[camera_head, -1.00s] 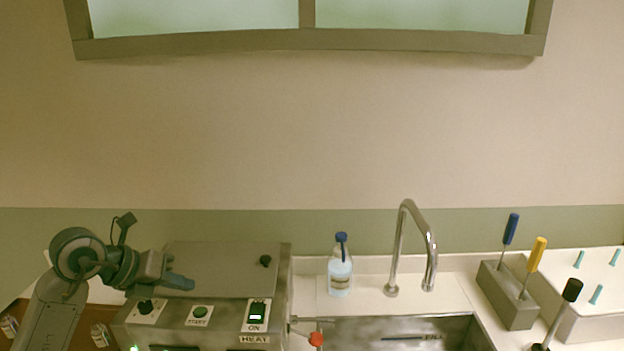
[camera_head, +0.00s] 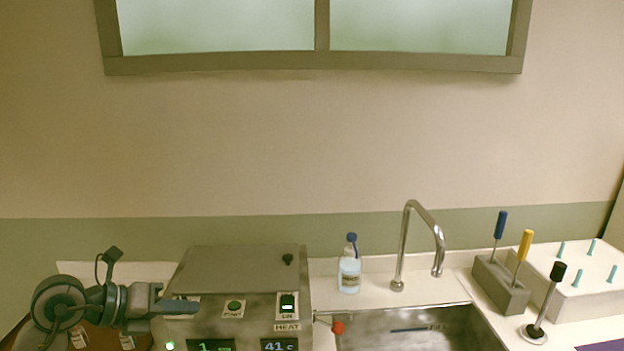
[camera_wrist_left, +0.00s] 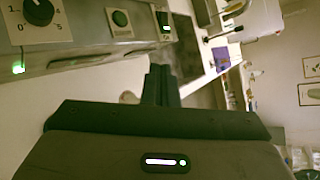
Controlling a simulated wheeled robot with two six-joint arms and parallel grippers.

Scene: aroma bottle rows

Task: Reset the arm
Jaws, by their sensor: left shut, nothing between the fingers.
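My left gripper (camera_head: 180,307) comes in from the left in the head view, pointing right. Its fingers are together and empty, in front of the left part of the grey machine's panel in that picture. In the left wrist view the closed fingers (camera_wrist_left: 161,86) point toward the counter, and the grey machine (camera_wrist_left: 75,40) lies beyond them at the upper left. I cannot tell from the pictures how close the fingers are to the machine. My right gripper is not in either view.
The machine (camera_head: 240,262) has lit green lights and displays. Right of it are a blue-capped bottle (camera_head: 349,274), a faucet (camera_head: 424,220), a sink (camera_head: 420,328), a holder with blue and yellow tools (camera_head: 499,285), a black-handled stand (camera_head: 545,305) and a white box with teal pegs (camera_head: 590,295).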

